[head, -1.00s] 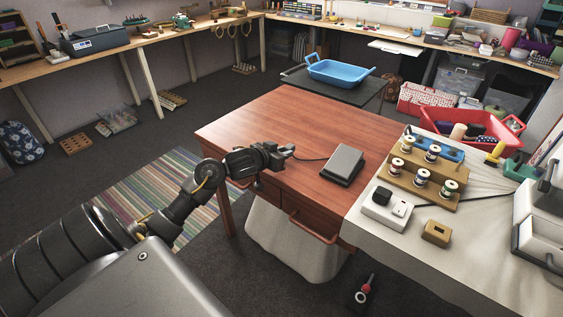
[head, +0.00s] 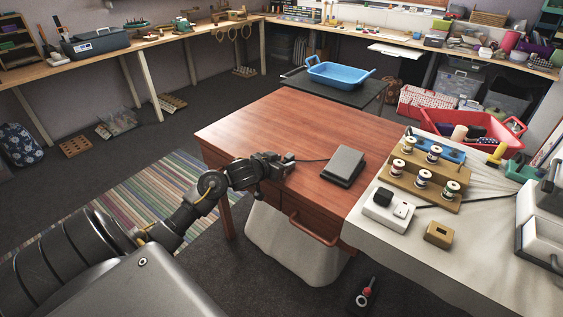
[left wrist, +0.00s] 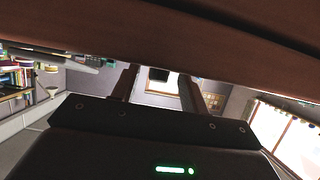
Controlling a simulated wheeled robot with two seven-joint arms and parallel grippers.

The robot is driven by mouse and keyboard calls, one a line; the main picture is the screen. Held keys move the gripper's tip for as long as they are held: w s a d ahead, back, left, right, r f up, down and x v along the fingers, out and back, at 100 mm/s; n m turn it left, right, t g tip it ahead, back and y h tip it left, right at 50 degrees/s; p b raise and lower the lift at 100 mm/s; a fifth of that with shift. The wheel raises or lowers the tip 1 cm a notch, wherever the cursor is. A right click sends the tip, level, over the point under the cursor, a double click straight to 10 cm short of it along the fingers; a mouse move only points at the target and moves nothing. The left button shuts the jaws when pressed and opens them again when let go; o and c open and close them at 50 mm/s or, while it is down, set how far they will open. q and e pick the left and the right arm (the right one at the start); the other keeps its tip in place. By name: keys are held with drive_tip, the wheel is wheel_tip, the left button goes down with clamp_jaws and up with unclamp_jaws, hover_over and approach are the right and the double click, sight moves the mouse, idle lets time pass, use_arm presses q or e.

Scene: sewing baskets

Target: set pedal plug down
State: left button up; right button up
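The grey foot pedal (head: 343,166) lies on the reddish wooden table (head: 262,122). Its thin dark cord runs left to a small grey piece, which looks like the pedal plug (head: 289,158), at the table's left front edge. My left gripper (head: 283,162) is right at that piece, low over the edge. In the left wrist view its two fingers (left wrist: 159,85) stand apart, but a brown band across the top hides their tips. I cannot tell whether they grip the plug or whether it rests on the table. My right gripper is not in view.
A white power strip (head: 388,210) stands on the pale cloth-covered table to the right, near a wooden spool rack (head: 421,178) and a small wooden block (head: 438,235). A blue tray (head: 340,74) is behind. The wooden table's middle is clear.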

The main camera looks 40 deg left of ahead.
use_arm(q)
drive_tip(key=shift+r, duration=0.2)
drive_tip(key=shift+s+r, duration=0.1)
drive_tip(key=shift+s, duration=0.25)
drive_tip(key=p+v, duration=0.2)
drive_tip(key=v, duration=0.9)
drive_tip(key=shift+s+p, duration=0.15)
drive_tip(key=shift+p, duration=0.15)
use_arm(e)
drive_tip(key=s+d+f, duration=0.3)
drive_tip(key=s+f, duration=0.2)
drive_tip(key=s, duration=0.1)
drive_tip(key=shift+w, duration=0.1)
